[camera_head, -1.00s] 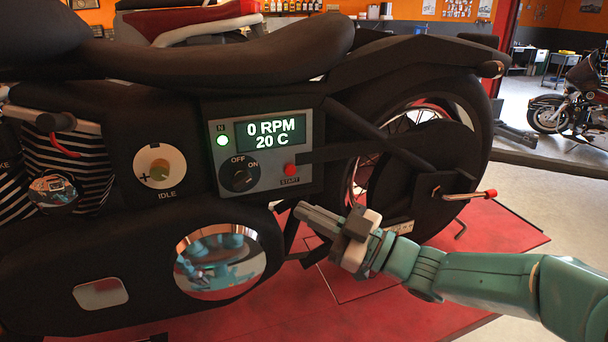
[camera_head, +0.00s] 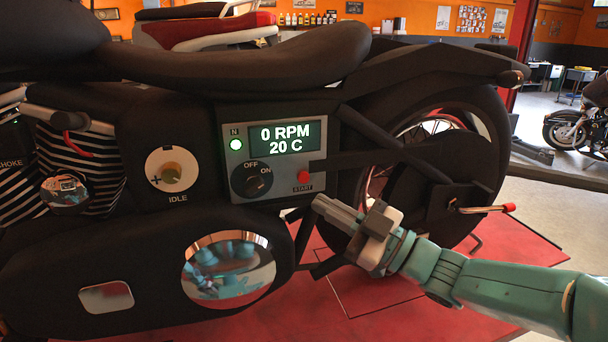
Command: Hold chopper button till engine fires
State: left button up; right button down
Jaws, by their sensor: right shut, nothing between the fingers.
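The black chopper (camera_head: 130,255) fills the left and middle of the head view. Its grey control panel (camera_head: 238,172) carries a red START button (camera_head: 304,177), an OFF/ON knob (camera_head: 251,179) and a lit green N lamp (camera_head: 236,145). The display (camera_head: 281,139) reads 0 RPM and 20 C. The knob's exact setting is hard to tell. My right gripper (camera_head: 319,203) is shut and empty. Its tip shows a little below and right of the START button, apart from it in the picture. My left gripper is not in view.
An IDLE dial (camera_head: 171,171) sits left of the panel. A lever with a red tip (camera_head: 509,208) sticks out near the rear wheel. The red lift platform (camera_head: 420,295) lies beneath. Another motorcycle (camera_head: 572,130) stands at the far right.

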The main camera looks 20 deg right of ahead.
aim_at(304, 177)
jog(key=w+p, duration=0.1)
jog(key=w, duration=0.5)
jog(key=shift+w+p, duration=0.15)
jog(key=shift+p, duration=0.25)
jog(key=shift+w, duration=0.15)
dwell(1.5)
jog(key=shift+w+a, duration=0.1)
jog(key=shift+w, duration=0.3)
jog(key=shift+s, duration=0.1)
